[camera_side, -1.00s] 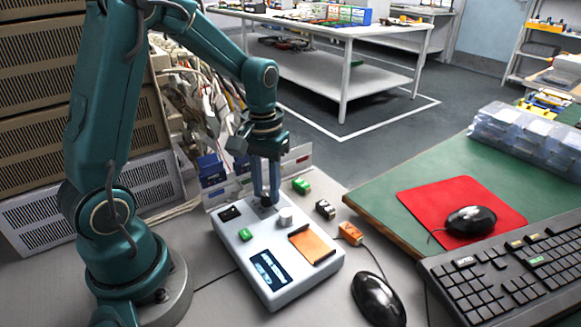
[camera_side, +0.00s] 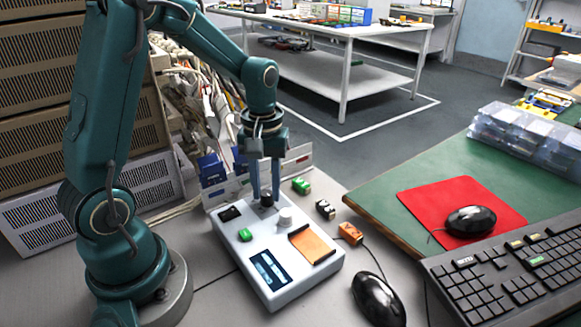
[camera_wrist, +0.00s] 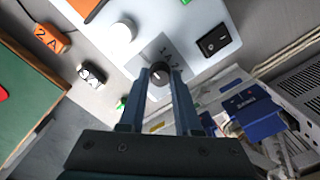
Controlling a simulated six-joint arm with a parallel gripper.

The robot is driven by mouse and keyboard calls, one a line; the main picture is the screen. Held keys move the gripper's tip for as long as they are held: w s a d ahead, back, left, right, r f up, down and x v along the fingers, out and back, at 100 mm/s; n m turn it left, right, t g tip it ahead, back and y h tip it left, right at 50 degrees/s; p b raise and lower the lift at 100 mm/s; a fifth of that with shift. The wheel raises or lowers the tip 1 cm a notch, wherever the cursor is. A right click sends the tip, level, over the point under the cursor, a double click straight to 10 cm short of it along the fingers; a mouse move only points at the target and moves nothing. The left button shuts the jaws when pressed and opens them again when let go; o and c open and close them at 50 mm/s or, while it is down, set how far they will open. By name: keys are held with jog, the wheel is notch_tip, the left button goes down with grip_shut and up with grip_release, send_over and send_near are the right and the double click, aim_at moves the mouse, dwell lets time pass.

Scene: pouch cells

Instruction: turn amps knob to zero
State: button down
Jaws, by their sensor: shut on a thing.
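The black knob (camera_side: 267,200) stands at the back edge of the white device (camera_side: 283,285), which lies on the grey table. My gripper (camera_side: 266,196) points down with its two blue fingers around the knob and is shut on it. The wrist view shows the knob (camera_wrist: 159,72) between the fingertips, with a white pointer line on top and printed numbers beside it. A white knob (camera_side: 285,217) is next to it. The device also carries a black rocker switch (camera_side: 230,213), a green button (camera_side: 245,235), a display (camera_side: 269,269) and an orange pouch cell (camera_side: 314,245).
Blue cell packs (camera_side: 212,169) stand in a rack behind the device.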

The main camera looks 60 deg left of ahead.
aim_at(267, 193)
jog(key=c, duration=0.6)
grip_release()
jog(key=shift+r, duration=2.65)
